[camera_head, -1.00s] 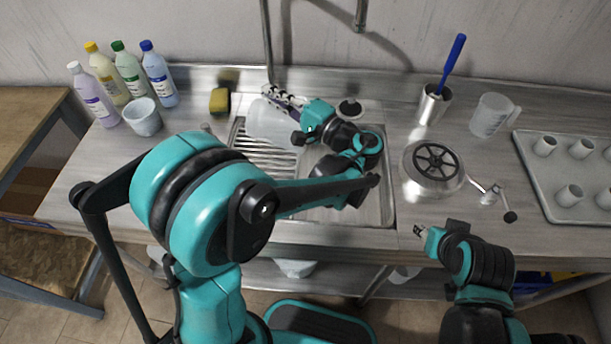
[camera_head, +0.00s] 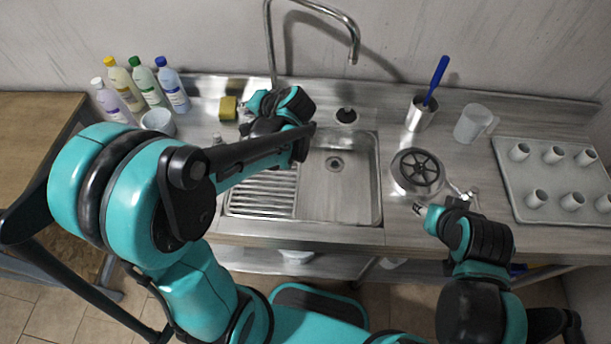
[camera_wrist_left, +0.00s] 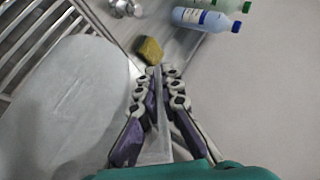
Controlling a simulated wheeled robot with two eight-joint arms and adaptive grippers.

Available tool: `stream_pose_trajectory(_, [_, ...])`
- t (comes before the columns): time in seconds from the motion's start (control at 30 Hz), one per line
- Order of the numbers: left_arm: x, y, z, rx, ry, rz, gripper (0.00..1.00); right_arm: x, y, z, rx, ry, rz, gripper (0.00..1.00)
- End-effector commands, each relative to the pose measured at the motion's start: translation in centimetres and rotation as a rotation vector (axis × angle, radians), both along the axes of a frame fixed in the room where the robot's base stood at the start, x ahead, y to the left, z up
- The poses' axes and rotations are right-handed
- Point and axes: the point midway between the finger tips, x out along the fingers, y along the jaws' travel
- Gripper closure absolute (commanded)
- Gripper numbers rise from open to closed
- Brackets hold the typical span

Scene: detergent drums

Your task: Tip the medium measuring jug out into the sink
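My left gripper shows in the left wrist view (camera_wrist_left: 165,85) with its fingers shut on a thin pale strip, apparently the handle of the measuring jug. The jug's large, pale, translucent body (camera_wrist_left: 60,105) fills the left of that view. In the head view, my left arm hides the jug, and the gripper is mostly hidden near the back left of the sink. The sink (camera_head: 340,205) shows an empty-looking basin with a drain and a ribbed drainboard on its left. My right gripper (camera_head: 418,209) hangs at the counter's front edge, apart from objects; its finger opening is unclear.
A yellow sponge (camera_head: 228,108) and several bottles (camera_head: 172,88) stand back left, beside a pale cup (camera_head: 158,122). A tall faucet (camera_head: 353,50) arches over the sink. To the right are a round wheel-topped device (camera_head: 417,172), another clear jug (camera_head: 472,124) and a tray of cups (camera_head: 515,190).

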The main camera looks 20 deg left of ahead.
Motion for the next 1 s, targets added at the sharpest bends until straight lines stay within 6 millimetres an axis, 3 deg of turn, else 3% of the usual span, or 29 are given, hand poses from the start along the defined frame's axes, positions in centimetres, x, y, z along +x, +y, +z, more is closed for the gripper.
stream_pose_trajectory(0.17, [0.0,0.0,0.0,-0.013,0.000,0.001,1.00,0.0,0.0,0.2,0.000,0.000,0.000,0.60])
stream_pose_trajectory(0.47, [-0.1,0.1,1.3,-0.196,-0.004,0.004,1.00,0.0,0.0,3.6,0.000,0.000,0.000,0.60])
stream_pose_trajectory(1.0, [-0.1,0.4,3.7,-0.732,-0.017,0.007,1.00,0.0,0.0,8.5,0.000,0.000,0.000,0.60])
